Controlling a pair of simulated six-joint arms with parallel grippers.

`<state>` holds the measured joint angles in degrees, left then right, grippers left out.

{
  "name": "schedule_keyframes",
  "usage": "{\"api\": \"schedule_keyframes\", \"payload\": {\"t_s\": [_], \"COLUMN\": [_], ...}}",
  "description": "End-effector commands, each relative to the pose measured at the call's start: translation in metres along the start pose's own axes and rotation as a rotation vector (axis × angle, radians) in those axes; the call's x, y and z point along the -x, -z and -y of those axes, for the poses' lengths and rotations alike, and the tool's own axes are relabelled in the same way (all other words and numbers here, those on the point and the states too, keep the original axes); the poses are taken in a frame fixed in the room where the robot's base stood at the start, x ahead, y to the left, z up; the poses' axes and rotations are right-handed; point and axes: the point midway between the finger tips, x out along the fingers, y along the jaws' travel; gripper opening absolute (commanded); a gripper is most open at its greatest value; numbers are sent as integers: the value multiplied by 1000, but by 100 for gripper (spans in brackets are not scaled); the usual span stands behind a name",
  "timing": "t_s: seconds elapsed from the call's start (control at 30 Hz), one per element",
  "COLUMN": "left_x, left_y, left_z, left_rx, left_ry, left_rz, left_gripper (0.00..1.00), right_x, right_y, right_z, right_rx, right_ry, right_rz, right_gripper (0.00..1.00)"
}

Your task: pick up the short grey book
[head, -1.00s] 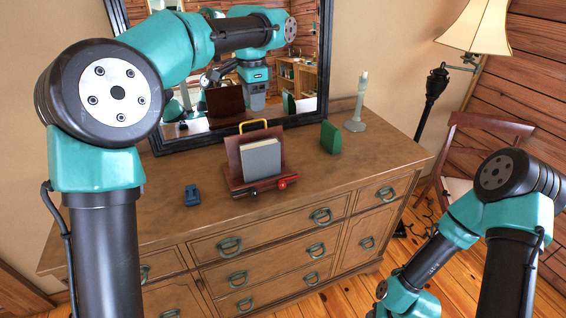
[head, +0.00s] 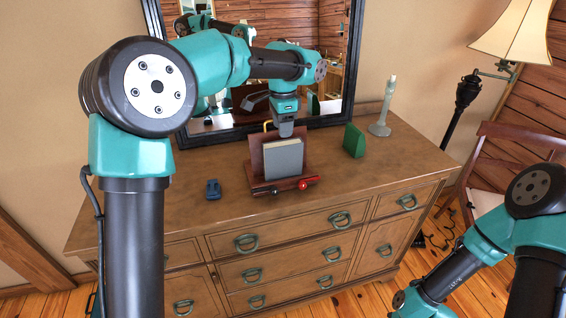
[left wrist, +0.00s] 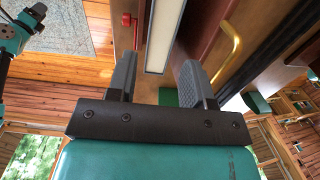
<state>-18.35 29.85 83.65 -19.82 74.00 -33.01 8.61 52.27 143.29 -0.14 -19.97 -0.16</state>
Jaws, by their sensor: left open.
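The short grey book (head: 282,160) stands upright in a dark wooden holder (head: 257,153) on the dresser. My left gripper (head: 286,132) hangs pointing down just above the book's top edge. In the left wrist view, my gripper (left wrist: 158,72) is open, its two dark fingers spread. The pale page edge of the book (left wrist: 163,32) shows beyond the fingertips, lined up with the gap between them. I cannot tell whether the fingers touch it. My right arm shows at the lower right of the head view, but its gripper does not.
A brass handle (left wrist: 231,50) rises behind the book. A red-ended item (head: 303,183) lies at the holder's front. A green block (head: 354,140) and a candlestick (head: 381,118) stand to the right, a small blue object (head: 213,189) to the left. A mirror is behind.

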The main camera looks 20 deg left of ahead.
Motion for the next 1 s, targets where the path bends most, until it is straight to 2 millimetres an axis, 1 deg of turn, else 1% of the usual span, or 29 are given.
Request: {"api": "schedule_keyframes", "payload": {"t_s": [0.03,0.1,0.2,0.3,0.67,0.77,1.0], "left_x": [-10,-21,-32,-37,-40,-47,-80], "left_y": [-1,-1,0,0,0,0,1], "left_z": [0,0,0,0,0,0,1], "left_rx": [0,0,1,1,1,1,0], "left_ry": [-3,-2,-2,-2,-1,-1,-2], "left_rz": [3,2,1,1,0,1,3], "left_gripper": [47,47,47,47,47,47,47], "right_x": [0,0,0,0,0,0,0], "right_y": [0,0,0,0,0,0,0], "right_z": [0,0,0,0,0,0,0], "right_rx": [0,0,0,0,0,0,0], "right_ry": [0,0,0,0,0,0,0], "right_rz": [0,0,0,0,0,0,0], "right_gripper": [43,43,43,43,43,43,43]}}
